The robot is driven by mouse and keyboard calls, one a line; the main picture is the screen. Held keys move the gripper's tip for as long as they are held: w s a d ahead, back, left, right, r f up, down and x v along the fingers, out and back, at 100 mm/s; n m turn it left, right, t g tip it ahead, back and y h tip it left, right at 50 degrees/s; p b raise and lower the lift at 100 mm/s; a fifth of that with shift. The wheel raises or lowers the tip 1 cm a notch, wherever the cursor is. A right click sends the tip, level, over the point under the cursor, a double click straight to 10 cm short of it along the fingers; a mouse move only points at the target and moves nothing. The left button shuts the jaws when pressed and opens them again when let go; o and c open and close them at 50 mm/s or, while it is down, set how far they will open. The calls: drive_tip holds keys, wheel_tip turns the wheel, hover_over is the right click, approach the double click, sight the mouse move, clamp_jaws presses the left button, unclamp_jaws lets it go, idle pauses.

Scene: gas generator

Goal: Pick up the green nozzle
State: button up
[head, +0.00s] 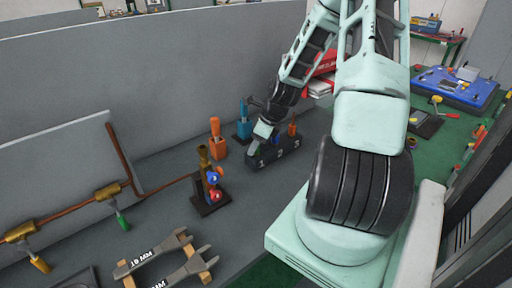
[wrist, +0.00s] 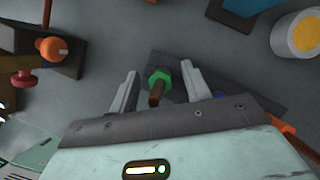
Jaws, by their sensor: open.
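The green nozzle (wrist: 158,80) shows in the wrist view as a green hexagonal collar with a brown copper-coloured tip. It sits on a dark block (wrist: 235,88). My gripper (wrist: 160,69) is open, with one finger on each side of the nozzle and visible gaps to both. In the head view my gripper (head: 265,130) is over the dark numbered block (head: 272,155) on the grey bench. The green nozzle cannot be made out there, as my gripper and arm cover that spot.
An orange nozzle (head: 292,129) stands on the right part of the numbered block. An orange-handled torch (head: 216,138) and a blue one (head: 244,125) stand close behind to the left. A brass valve stand (head: 208,180) is left of the block. A grey wall (head: 160,70) rises behind.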

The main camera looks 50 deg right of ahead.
clamp_jaws()
